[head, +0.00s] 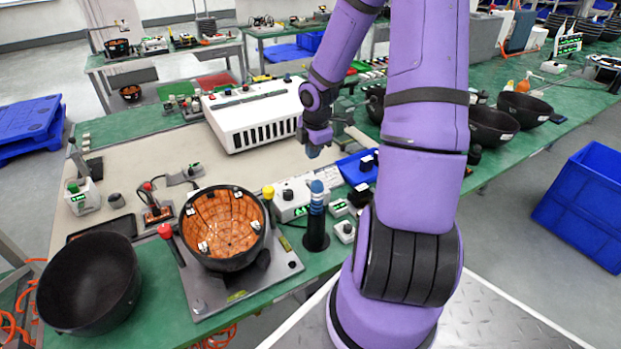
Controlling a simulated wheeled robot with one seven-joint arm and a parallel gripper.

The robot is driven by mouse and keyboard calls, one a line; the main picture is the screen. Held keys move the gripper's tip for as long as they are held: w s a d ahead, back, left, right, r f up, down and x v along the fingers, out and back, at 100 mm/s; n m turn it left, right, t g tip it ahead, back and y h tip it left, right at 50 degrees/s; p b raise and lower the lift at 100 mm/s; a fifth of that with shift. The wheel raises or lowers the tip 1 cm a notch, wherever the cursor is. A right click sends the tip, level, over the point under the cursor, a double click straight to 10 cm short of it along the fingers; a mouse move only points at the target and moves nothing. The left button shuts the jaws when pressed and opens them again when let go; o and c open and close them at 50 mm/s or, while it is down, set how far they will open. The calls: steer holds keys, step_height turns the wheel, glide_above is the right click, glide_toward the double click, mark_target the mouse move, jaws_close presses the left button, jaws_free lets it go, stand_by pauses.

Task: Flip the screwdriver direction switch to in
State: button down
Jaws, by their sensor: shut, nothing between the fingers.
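A screwdriver (317,198) with a blue upper part stands upright in a black holder (316,240) at the front of the green bench. Its direction switch is too small to make out, so I cannot tell its setting. My gripper (313,152) is shut and empty. It points down and shows above the screwdriver's top in the picture, apart from it. How far behind or in front of the screwdriver it is, I cannot tell.
A black bowl with an orange inside (225,228) sits in a fixture left of the screwdriver, with a yellow-topped post (268,193) beside it. A white control box (292,200) stands close behind. A large white vented unit (258,115) and a blue tray (357,168) lie further back.

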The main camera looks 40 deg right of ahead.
steer(key=f, duration=0.3)
steer(key=w+f, duration=0.1)
steer(key=f, duration=0.6)
steer(key=shift+w+d+f, duration=0.15)
steer(key=shift+d+f, duration=0.05)
steer(key=shift+f, duration=0.2)
steer(key=shift+f, duration=0.1)
steer(key=shift+f+g, duration=0.1)
steer(key=shift+g, duration=0.2)
steer(key=shift+s, duration=0.25)
steer(key=shift+s+a, duration=0.2)
steer(key=shift+s, duration=0.35)
steer(key=shift+w+r, duration=0.1)
steer(key=shift+r, duration=0.1)
